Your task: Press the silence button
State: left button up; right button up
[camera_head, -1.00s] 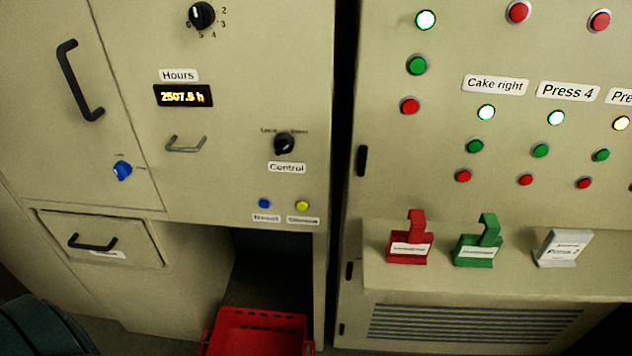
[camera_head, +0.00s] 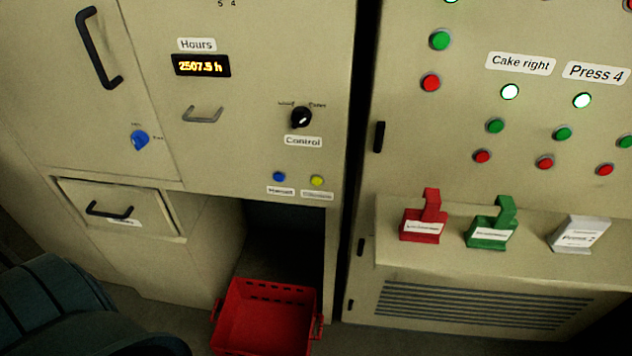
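The silence button is most likely the small yellow button (camera_head: 317,181) on the beige cabinet. Its label (camera_head: 317,195) sits just below it, too small to read clearly. A blue button (camera_head: 279,177) with its own label is to its left. The black Control knob (camera_head: 301,117) is above the two buttons. Neither of my grippers shows in the head view.
A red crate (camera_head: 268,318) stands on the floor in the recess below the buttons. A ledge at right holds a red holder (camera_head: 424,218), a green holder (camera_head: 491,226) and a grey holder (camera_head: 579,235). A dark rounded object (camera_head: 60,310) fills the lower left.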

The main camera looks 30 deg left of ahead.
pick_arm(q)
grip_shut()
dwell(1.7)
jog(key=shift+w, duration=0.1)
